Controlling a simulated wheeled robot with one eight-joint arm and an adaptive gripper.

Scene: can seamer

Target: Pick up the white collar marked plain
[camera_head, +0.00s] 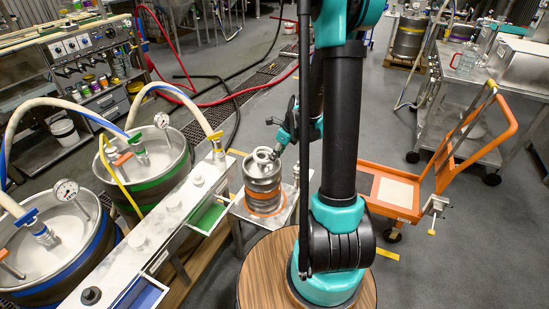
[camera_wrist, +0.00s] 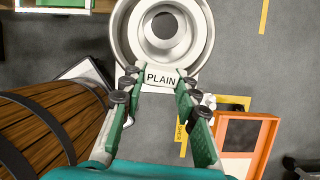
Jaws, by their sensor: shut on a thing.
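The white collar marked PLAIN (camera_wrist: 161,79) shows its tag between my fingertips in the wrist view. In the head view a pale ring-shaped part, the collar (camera_head: 263,155), is at the top of a steel keg with an orange band (camera_head: 263,187). My gripper (camera_wrist: 160,84) is shut on the collar's tag, with one green finger on each side. In the head view my gripper (camera_head: 282,141) reaches down to the keg top from the right. The round keg top (camera_wrist: 163,28) lies beyond the tag. I cannot tell whether the collar touches the keg.
Two large kegs with gauges, green-banded (camera_head: 150,170) and blue-banded (camera_head: 45,245), stand at the left beside a long narrow bench (camera_head: 150,232). An orange cart (camera_head: 395,195) is at the right. A wooden barrel (camera_wrist: 50,125) is at the left of the wrist view.

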